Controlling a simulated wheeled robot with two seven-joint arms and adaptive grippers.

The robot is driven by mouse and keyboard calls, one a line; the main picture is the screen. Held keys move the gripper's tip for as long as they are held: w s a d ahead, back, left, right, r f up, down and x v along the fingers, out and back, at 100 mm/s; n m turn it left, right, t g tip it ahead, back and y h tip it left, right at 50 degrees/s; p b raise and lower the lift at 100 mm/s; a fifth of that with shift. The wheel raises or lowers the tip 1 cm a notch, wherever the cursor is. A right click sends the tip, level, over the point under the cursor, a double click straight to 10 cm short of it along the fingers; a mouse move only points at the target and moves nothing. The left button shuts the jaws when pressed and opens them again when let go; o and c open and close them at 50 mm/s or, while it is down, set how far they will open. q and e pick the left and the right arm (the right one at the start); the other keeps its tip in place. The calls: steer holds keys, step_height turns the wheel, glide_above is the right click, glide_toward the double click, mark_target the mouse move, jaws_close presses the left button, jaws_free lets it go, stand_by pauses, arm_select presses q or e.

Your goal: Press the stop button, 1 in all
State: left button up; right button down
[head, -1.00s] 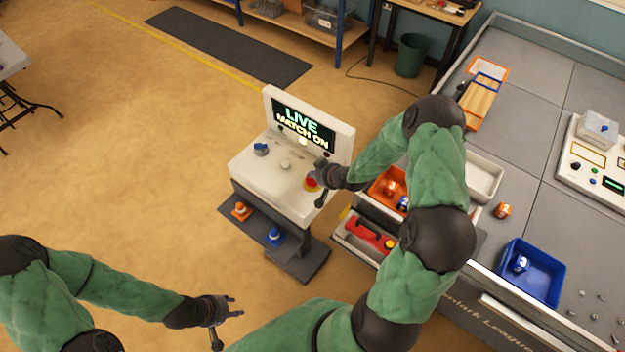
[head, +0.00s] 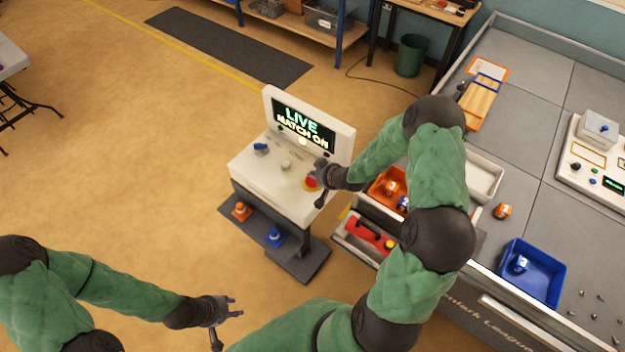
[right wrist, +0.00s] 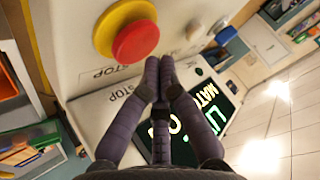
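The stop button (head: 311,183) is a red mushroom button on a yellow collar, on the sloping top of a white console (head: 262,175). In the right wrist view the red cap (right wrist: 136,41) stands out fully, with the word STOP printed beside it. My right gripper (head: 319,182) is at the button's right side in the head view. In the right wrist view its fingertips (right wrist: 159,68) are together and empty, just beside the cap; I cannot tell whether they touch it. My left gripper (head: 232,308) is open and empty, low over the floor.
The console screen (head: 302,124) reads LIVE MATCH ON. A blue knob (head: 261,148) and a pale button (head: 286,165) share the panel. Drawers with an orange bin (head: 383,190) and a red case (head: 367,234) stand to the right.

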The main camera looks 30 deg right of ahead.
mark_target(314, 181)
steer(key=shift+f+b, duration=0.3)
steer(key=shift+f, duration=0.05)
steer(key=shift+f+b, duration=0.5)
steer(key=shift+f, duration=0.1)
stand_by(0.8)
stand_by(0.3)
steer(key=shift+r+p, duration=0.7)
steer(key=shift+r, duration=0.3)
steer(key=shift+r, duration=0.1)
steer(key=shift+r+p, duration=1.95)
steer(key=shift+r, duration=0.55)
steer(key=shift+a+f, duration=0.1)
steer(key=shift+f, duration=0.1)
